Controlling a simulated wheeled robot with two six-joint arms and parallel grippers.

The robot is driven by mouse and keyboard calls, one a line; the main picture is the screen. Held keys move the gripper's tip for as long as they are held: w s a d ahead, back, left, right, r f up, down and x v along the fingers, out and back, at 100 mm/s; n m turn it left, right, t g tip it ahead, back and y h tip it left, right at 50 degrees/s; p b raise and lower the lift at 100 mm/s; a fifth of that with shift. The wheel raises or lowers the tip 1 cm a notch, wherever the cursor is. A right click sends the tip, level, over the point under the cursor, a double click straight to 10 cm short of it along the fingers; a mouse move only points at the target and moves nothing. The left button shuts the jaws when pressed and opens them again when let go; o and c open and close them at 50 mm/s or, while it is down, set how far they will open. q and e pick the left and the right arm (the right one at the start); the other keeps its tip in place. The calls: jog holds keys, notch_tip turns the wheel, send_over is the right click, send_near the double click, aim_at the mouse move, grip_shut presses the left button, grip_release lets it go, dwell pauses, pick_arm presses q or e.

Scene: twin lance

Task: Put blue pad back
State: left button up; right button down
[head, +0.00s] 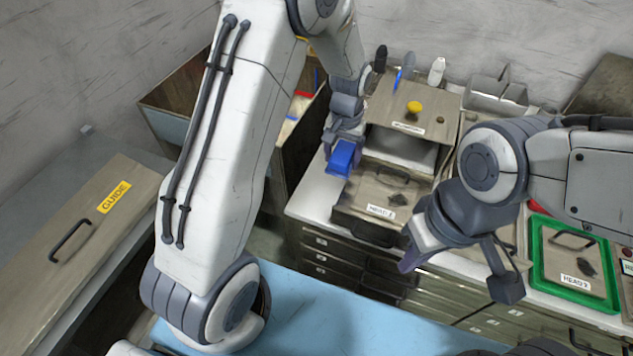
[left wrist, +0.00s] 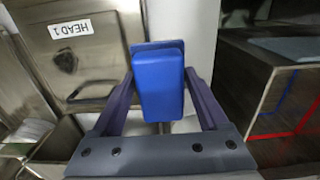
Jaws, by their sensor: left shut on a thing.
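The blue pad (head: 342,157) is a small blue block. My left gripper (head: 345,150) is shut on it and holds it over the white counter, left of the HEAD 1 box. In the left wrist view the blue pad (left wrist: 159,85) sits between the two fingers of my left gripper (left wrist: 160,88). My right gripper (head: 460,268) is empty, with its fingers spread wide apart, in front of the cabinet drawers.
The HEAD 1 box (head: 366,207) stands on the counter; its label also shows in the left wrist view (left wrist: 70,29). An open bin (head: 185,92) with red and blue edge marks is at the left. A green-rimmed tray (head: 536,262) lies at the right.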

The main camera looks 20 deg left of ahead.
pick_arm(q)
send_over(316, 191)
notch_tip(316, 191, down, 4)
jog(key=shift+f+p, duration=0.1)
jog(key=shift+p, duration=0.35)
notch_tip(316, 191, down, 3)
jog(key=shift+f+p, duration=0.1)
jog(key=shift+p, duration=0.2)
jog(key=shift+f, duration=0.4)
jog(key=shift+f, duration=0.1)
